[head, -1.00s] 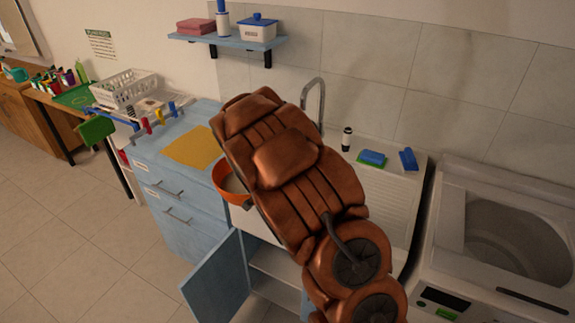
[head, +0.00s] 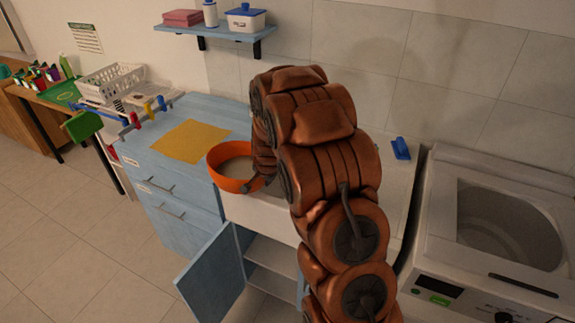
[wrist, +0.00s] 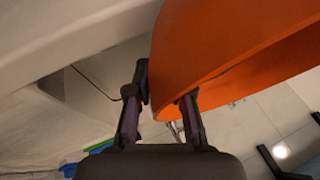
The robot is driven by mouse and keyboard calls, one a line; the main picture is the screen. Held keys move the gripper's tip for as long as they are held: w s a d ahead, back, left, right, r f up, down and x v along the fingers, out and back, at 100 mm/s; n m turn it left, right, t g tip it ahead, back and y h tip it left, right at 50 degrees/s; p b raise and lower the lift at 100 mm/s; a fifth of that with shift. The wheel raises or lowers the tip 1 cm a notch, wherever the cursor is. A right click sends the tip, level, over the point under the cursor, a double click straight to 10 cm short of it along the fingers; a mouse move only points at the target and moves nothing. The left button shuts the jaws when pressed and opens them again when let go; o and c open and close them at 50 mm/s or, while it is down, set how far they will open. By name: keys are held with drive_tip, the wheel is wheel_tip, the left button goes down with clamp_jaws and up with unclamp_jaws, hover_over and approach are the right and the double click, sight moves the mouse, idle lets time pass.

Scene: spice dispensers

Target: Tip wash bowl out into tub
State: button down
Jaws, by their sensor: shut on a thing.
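The orange wash bowl (head: 228,180) is at the front of the sink counter in the head view, close to upright, with a pale greyish surface inside. My gripper (head: 252,186) is at its right rim, partly hidden by my arm. In the wrist view my gripper (wrist: 163,98) is shut on the wall of the wash bowl (wrist: 235,45), which fills the upper right. A round, open tub (head: 508,226) sits in the top of the white machine at the right, well apart from the bowl.
My arm hides most of the white sink counter (head: 398,185). A blue item (head: 401,148) lies at its back right. A yellow cloth (head: 190,141) lies on the blue cabinet to the left. An open blue cabinet door (head: 212,277) juts out below. A wall shelf (head: 225,35) hangs behind.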

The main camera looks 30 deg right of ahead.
drive_tip(key=shift+w+d+f+y+b, duration=0.1)
drive_tip(key=shift+d+y+b, duration=0.4)
drive_tip(key=shift+d+y, duration=0.15)
drive_tip(key=shift+a, duration=0.1)
drive_tip(key=shift+d+f+m+y+b, duration=0.15)
drive_tip(key=shift+d+m+y+b, duration=0.15)
drive_tip(key=shift+d+y+b, duration=0.4)
drive_tip(key=shift+d+f+m+y+b, duration=0.15)
drive_tip(key=shift+d+m+y+b, duration=0.15)
drive_tip(key=shift+d+y+b, duration=0.4)
drive_tip(key=shift+d+f+y+b, duration=0.3)
drive_tip(key=shift+d+y+b, duration=0.45)
drive_tip(key=shift+y, duration=0.4)
idle(1.4)
drive_tip(key=shift+s+d+r+m+t+y, duration=0.1)
drive_tip(key=shift+d+r+m+t+y, duration=0.15)
drive_tip(key=shift+r+y, duration=0.35)
drive_tip(key=shift+s+d+r+m+t+y, duration=0.15)
drive_tip(key=shift+d+r+m+y, duration=0.15)
drive_tip(key=shift+y, duration=0.6)
idle(1.8)
